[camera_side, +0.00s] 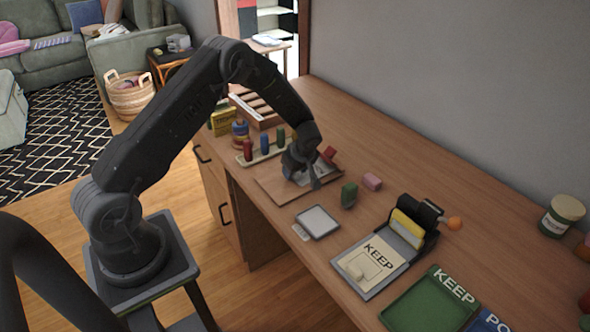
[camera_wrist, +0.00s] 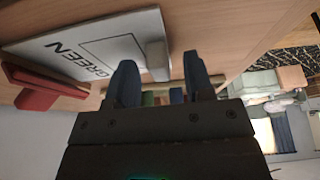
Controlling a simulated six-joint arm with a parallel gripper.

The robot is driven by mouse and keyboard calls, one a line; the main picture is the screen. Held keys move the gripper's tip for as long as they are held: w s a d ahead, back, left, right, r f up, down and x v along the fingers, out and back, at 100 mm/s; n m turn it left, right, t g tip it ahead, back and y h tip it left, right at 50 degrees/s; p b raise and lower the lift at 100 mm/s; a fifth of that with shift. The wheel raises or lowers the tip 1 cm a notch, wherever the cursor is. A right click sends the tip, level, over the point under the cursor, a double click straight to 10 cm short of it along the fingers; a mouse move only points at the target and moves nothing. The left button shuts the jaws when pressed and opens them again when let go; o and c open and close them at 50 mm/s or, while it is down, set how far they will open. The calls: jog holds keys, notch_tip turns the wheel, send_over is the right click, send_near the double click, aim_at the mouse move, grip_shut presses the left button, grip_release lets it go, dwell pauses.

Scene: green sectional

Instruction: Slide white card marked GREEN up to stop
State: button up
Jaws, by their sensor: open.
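The white card marked GREEN (camera_wrist: 112,48) shows in the wrist view, lying on a wooden board (camera_side: 272,187). A pale raised block (camera_wrist: 157,62) stands at the card's edge. In the side view the card (camera_side: 300,178) is mostly hidden by my gripper (camera_side: 312,180). In the wrist view my gripper (camera_wrist: 160,66) is open. Its two dark fingers are spread to either side of the pale block; I cannot tell whether they touch it. A red bar (camera_wrist: 38,88) lies past the lettered side of the card; a red block (camera_side: 328,154) also shows in the side view.
Coloured pegs stand in a rack (camera_side: 262,153) behind the board. A green block (camera_side: 348,195) and a pink block (camera_side: 372,181) lie to its right. A grey-framed pad (camera_side: 317,222), a KEEP card (camera_side: 373,266) and a green tray (camera_side: 420,303) are nearer.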

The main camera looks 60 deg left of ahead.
jog(key=s+d+r+m, duration=0.1)
jog(key=s+d+r, duration=0.15)
jog(key=r, duration=0.45)
jog(key=s+d+r+m+t, duration=0.15)
jog(key=d+r, duration=0.25)
jog(key=r, duration=0.4)
jog(key=s+d+r+m, duration=0.1)
jog(key=d+r+m, duration=0.15)
jog(key=r, duration=0.45)
jog(key=s+d+r+m+t+h, duration=0.1)
jog(key=s+d+r+m, duration=0.2)
jog(key=s, duration=0.4)
jog(key=s+d+r+m+t+h, duration=0.1)
jog(key=s+d+r+m+h, duration=0.1)
jog(key=s+d+r+m, duration=0.2)
jog(key=s+d+r+m+t+h, duration=0.1)
jog(key=s+d+r+m+t, duration=0.1)
jog(key=s+m, duration=0.4)
jog(key=s+d+r, duration=0.1)
jog(key=s, duration=0.4)
jog(key=shift+d+r, duration=0.25)
jog(key=shift+r, duration=0.05)
